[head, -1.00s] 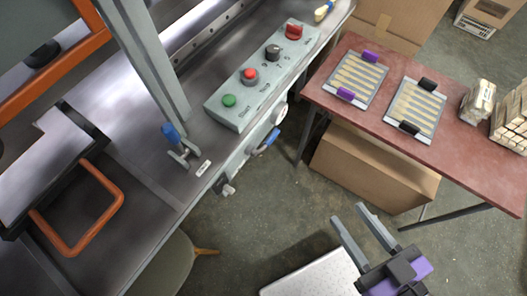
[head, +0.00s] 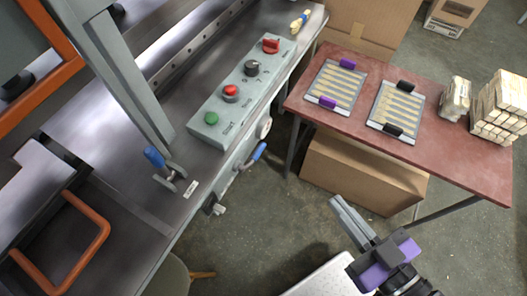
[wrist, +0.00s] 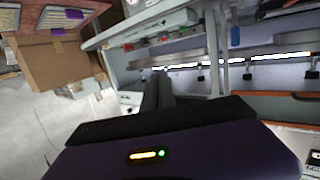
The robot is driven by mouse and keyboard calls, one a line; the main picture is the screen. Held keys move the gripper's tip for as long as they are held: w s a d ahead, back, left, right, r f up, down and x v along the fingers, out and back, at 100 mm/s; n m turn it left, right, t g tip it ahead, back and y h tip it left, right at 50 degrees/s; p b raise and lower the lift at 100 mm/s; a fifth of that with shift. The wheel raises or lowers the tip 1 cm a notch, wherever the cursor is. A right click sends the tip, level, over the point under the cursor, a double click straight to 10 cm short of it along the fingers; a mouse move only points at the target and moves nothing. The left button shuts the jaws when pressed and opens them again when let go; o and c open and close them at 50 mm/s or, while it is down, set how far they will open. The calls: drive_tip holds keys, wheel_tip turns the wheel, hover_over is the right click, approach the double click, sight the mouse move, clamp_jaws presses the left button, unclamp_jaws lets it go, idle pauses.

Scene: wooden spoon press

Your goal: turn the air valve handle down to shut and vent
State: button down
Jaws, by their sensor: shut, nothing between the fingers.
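The air valve handle is a blue lever (head: 256,153) on the front side of the press, below the control panel. It slants, with its blue end up and to the right. My gripper (head: 338,203) is shut and empty, below and to the right of the handle and clear of it, over the floor. In the wrist view my gripper's dark fingers (wrist: 158,88) point toward the press front. I cannot make out the handle surely there; the fingers may hide it.
A control panel (head: 225,112) with green and red buttons sits on the press edge. A blue-handled clamp (head: 155,157) stands on the press top. A red table (head: 450,150) with spoon trays and bundles is at right. A cardboard box (head: 360,175) stands under it.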

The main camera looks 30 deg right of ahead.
sight(253, 157)
drive_tip(key=w+d+f+g+b, duration=0.1)
drive_tip(key=w+d+f, duration=0.2)
drive_tip(key=w+d, duration=0.3)
drive_tip(key=w+d+f+m+h+b, duration=0.1)
drive_tip(key=w+d+f, duration=0.2)
drive_tip(key=w, duration=0.5)
drive_tip(key=w+d+f+g+b, duration=0.1)
drive_tip(key=w+d+f+b, duration=0.1)
drive_tip(key=w+d+f, duration=0.4)
drive_tip(key=w+a+f+n+g+y, duration=0.1)
drive_tip(key=a+f+n+g+y, duration=0.2)
drive_tip(key=a+n+y, duration=0.4)
drive_tip(key=shift+w+a+g, duration=0.2)
drive_tip(key=shift+a+g, duration=0.45)
drive_tip(key=shift+g, duration=0.05)
drive_tip(key=shift+f, duration=0.1)
drive_tip(key=s+f+p+x, duration=0.1)
drive_tip(key=f+x, duration=0.1)
drive_tip(key=x, duration=1.1)
drive_tip(key=shift+s+d, duration=0.2)
drive_tip(key=shift+d, duration=0.1)
